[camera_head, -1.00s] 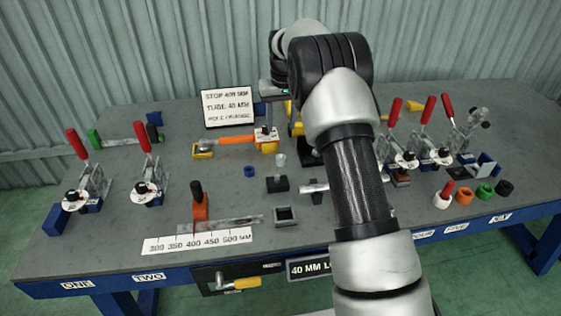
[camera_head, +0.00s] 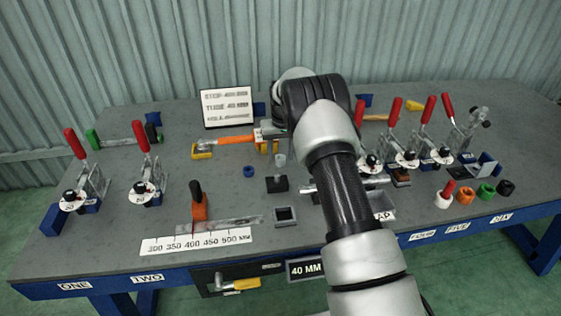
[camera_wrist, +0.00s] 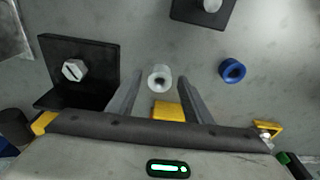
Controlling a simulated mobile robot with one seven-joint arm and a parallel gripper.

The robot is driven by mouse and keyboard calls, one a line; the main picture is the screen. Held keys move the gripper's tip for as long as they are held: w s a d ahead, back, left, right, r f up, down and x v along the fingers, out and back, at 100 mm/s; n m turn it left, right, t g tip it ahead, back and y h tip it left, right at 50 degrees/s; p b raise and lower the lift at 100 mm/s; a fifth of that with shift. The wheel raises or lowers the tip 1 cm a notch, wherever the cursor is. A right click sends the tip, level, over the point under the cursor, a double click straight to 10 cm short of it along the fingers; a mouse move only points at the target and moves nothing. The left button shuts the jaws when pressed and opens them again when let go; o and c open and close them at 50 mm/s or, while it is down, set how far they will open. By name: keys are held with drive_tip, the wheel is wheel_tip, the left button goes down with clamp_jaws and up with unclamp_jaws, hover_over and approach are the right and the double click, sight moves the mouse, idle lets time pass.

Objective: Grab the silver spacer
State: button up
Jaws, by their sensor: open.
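The silver spacer (camera_wrist: 160,78) is a small, pale ring with a dark hole, seen from above in the wrist view. It sits on the grey bench top between the lines of my two fingers. My gripper (camera_wrist: 160,88) is open, with one finger on each side of the spacer in the picture and nothing held. How far the fingertips are above the bench is hard to tell.
A blue ring (camera_wrist: 232,70) lies to the right of the spacer. A black block with a pin (camera_wrist: 198,10) stands above it in the picture. A black bracket with a hex bolt (camera_wrist: 75,70) is close on the left. Red-handled clamps (camera_head: 147,170) stand along the bench.

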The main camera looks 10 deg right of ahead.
drive_tip(key=shift+w+f, duration=0.1)
drive_tip(key=shift+f, duration=0.2)
clamp_jaws()
